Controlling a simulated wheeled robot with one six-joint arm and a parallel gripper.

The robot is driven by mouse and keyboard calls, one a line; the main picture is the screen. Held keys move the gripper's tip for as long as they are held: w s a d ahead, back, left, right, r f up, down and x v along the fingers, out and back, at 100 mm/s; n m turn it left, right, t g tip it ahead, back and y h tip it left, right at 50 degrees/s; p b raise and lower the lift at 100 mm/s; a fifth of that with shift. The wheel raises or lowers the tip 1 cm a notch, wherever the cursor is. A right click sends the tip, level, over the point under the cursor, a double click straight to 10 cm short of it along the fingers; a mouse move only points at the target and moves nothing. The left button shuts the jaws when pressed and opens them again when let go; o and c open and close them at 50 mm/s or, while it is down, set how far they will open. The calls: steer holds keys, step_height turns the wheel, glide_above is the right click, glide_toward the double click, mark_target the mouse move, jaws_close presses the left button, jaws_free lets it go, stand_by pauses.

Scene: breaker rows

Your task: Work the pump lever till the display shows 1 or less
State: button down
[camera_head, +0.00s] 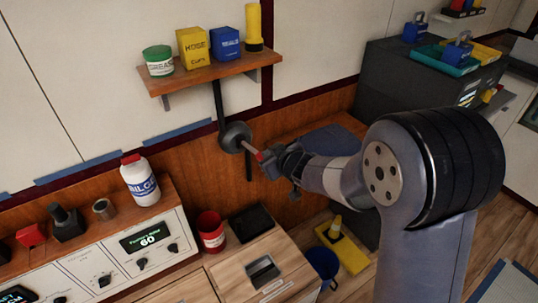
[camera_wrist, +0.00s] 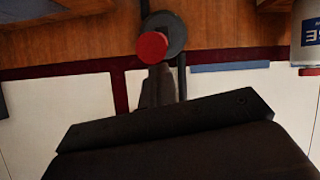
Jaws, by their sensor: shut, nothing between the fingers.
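The pump lever (camera_head: 249,148) sticks out from a dark round hub (camera_head: 235,136) on the wooden wall panel, below a shelf. Its end is a red knob (camera_wrist: 151,46), seen nearly end-on in the wrist view. My gripper (camera_head: 268,163) is shut and empty, right at the lever's red end. In the wrist view my gripper fingers (camera_wrist: 158,88) reach up to the knob's lower edge; I cannot tell whether they touch it. The display (camera_head: 147,238) on the white console reads 60.
A wooden shelf (camera_head: 210,74) with a green tub, yellow and blue boxes and a yellow flashlight hangs above the lever. A white bottle (camera_head: 140,181) stands on the console. A red can (camera_head: 211,233) and a wooden cabinet (camera_head: 258,262) are below. A grey cabinet (camera_head: 385,80) stands right.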

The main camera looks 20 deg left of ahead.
steer(key=shift+f, duration=0.2)
step_height(320, 180, down, 10)
steer(key=s+d+t+y+b, duration=0.1)
steer(key=t+y+b, duration=0.3)
steer(key=b, duration=2.3)
steer(key=shift+d, duration=0.15)
steer(key=shift+f, duration=0.1)
steer(key=s+d+r+p, duration=0.3)
steer(key=s+d+r, duration=0.2)
steer(key=s+d, duration=0.2)
steer(key=shift+s+d, duration=0.15)
steer(key=shift+s, duration=0.4)
steer(key=shift+r, duration=0.15)
